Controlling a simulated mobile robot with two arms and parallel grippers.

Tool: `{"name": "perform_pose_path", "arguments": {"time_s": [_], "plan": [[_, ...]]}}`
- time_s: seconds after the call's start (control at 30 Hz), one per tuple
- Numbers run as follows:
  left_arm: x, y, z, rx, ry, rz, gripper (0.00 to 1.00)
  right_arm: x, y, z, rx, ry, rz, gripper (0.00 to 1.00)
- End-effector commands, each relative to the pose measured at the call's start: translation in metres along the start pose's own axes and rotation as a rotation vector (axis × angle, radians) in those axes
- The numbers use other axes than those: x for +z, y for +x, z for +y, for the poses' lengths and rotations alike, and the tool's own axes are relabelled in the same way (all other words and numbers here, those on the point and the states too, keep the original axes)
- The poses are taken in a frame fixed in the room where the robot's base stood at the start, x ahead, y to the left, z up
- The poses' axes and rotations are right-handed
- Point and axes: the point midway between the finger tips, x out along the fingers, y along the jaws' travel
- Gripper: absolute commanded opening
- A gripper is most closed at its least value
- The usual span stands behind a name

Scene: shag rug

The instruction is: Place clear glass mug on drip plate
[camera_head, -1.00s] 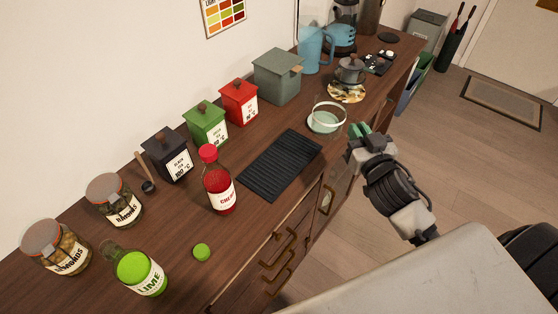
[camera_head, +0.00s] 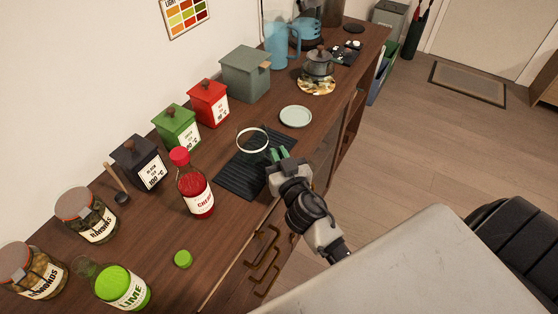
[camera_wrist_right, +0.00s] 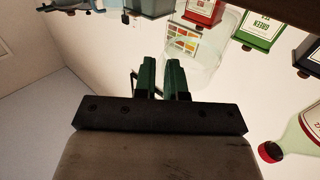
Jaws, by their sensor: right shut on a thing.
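The clear glass mug (camera_head: 252,140) shows as a pale rim with faint see-through walls over the far part of the black ribbed drip plate (camera_head: 233,182). It looks upright. I cannot tell whether its base touches the plate. My right gripper (camera_head: 277,154) is shut on the mug at its near right side. In the right wrist view the green fingers (camera_wrist_right: 163,75) are close together beside the faint glass mug (camera_wrist_right: 200,62); the handle is mostly hidden. My left gripper is not in view.
A mint saucer (camera_head: 295,116) lies empty beyond the plate. A red-capped cherry bottle (camera_head: 194,186) stands close to the plate's left side. Green (camera_head: 177,130) and red (camera_head: 208,104) canisters stand behind it.

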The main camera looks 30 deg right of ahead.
Motion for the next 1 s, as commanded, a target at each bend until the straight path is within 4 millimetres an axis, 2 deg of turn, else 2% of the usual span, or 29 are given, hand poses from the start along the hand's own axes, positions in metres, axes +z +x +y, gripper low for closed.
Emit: {"name": "perform_pose_path", "arguments": {"time_s": [0.03, 0.1, 0.5, 0.53, 0.7, 1.0], "plan": [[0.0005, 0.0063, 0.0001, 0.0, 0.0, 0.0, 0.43, 0.0095, 0.0001, -0.0001, 0.001, 0.004, 0.001, 0.0], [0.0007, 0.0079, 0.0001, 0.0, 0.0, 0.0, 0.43, 0.0145, 0.0002, 0.0001, 0.001, 0.002, 0.002, 0.0], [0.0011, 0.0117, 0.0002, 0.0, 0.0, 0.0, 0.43, 0.0189, 0.0001, 0.0005, 0.0, 0.001, 0.003, 0.0], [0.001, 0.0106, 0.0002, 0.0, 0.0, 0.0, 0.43, 0.0185, -0.0001, 0.0006, 0.0, 0.001, 0.001, 0.14], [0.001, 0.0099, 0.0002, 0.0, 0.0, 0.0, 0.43, 0.0178, -0.0001, 0.0006, 0.0, 0.0, 0.001, 0.36], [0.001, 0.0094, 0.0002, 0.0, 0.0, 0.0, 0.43, 0.0179, -0.0001, 0.0007, 0.0, -0.001, 0.0, 0.36]]}}
